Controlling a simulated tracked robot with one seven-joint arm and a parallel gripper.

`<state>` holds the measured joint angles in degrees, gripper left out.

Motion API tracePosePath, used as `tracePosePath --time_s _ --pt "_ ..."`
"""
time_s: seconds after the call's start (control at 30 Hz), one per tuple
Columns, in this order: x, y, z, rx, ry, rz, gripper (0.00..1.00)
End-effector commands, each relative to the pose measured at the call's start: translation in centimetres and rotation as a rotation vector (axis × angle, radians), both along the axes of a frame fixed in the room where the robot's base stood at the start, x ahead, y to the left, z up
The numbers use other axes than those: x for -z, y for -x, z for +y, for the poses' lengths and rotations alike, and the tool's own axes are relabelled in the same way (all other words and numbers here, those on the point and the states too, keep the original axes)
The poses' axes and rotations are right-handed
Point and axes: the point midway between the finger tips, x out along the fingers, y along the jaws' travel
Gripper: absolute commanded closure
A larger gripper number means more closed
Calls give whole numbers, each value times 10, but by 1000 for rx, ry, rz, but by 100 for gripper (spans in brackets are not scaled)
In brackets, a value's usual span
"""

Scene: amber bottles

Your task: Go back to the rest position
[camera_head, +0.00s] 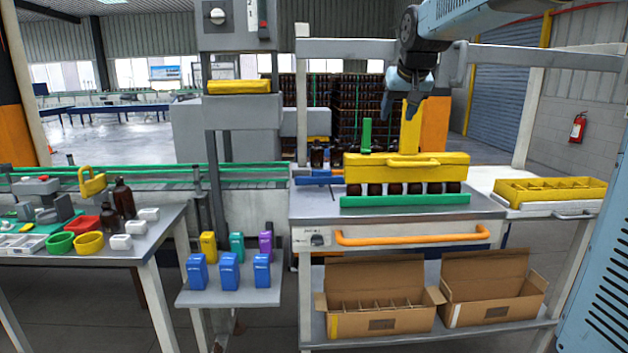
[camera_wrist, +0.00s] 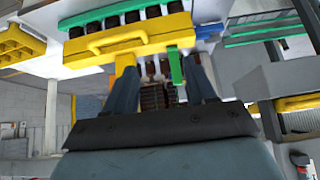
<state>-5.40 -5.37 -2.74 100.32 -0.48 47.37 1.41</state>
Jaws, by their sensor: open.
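My gripper (camera_head: 400,105) hangs from my blue-grey arm (camera_head: 470,17) at the upper right in the head view, fingers down. It appears above and behind the yellow handled block (camera_head: 407,168) on the workbench. In the wrist view my gripper (camera_wrist: 163,88) has its two dark blue fingers apart, with nothing held between them. The yellow block (camera_wrist: 128,40) and a green upright piece (camera_wrist: 175,66) show beyond the fingers. A row of dark bottles (camera_head: 415,188) stands under the yellow block, behind a green strip (camera_head: 405,200).
A yellow divided tray (camera_head: 550,190) stands at the right. Two open cardboard boxes (camera_head: 375,322) sit on the lower shelf. A left table (camera_head: 140,235) holds brown bottles (camera_head: 123,198) and small bins. Blue containers (camera_head: 229,271) stand on a low shelf. Frame posts (camera_head: 303,100) flank the workbench.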

Motion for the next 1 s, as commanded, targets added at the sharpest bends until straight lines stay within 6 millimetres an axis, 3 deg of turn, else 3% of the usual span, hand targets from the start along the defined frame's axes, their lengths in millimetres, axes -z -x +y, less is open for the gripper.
tracePosePath --time_s 0.03,0.37,0.7,0.9,1.0 --pt "2 21 -3 2 -1 6 45" --pt "43 144 -15 10 0 65 45" --pt "109 263 -22 20 6 124 45" --pt "148 314 -23 24 11 153 45" --pt "159 327 -23 26 13 161 45"
